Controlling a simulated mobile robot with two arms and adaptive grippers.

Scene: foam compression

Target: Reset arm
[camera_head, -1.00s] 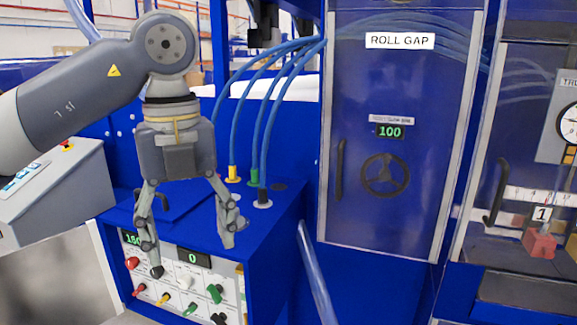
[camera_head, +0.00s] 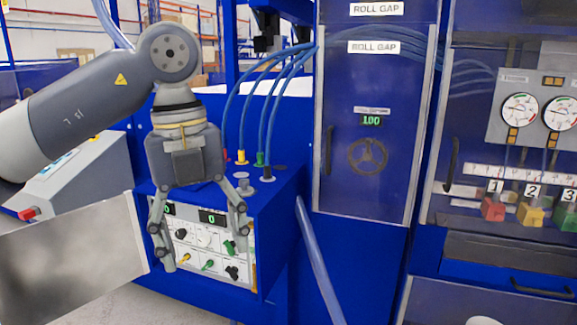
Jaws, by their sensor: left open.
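My left gripper (camera_head: 205,240) hangs pointing down from the left arm, in front of the blue control box. Its two fingers are spread apart with nothing between them. Behind them is the white control panel (camera_head: 208,243) with black, green and yellow knobs and small displays, one reading 0. The fingers cover part of the panel; I cannot tell whether they touch it. My right gripper is not in view.
Blue hoses (camera_head: 271,105) run down to coloured fittings on the box top. The ROLL GAP cabinet (camera_head: 366,195) has a door, handwheel and display reading 100. At right are gauges (camera_head: 520,112) and numbered coloured blocks (camera_head: 493,208). A grey console (camera_head: 88,178) stands at left.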

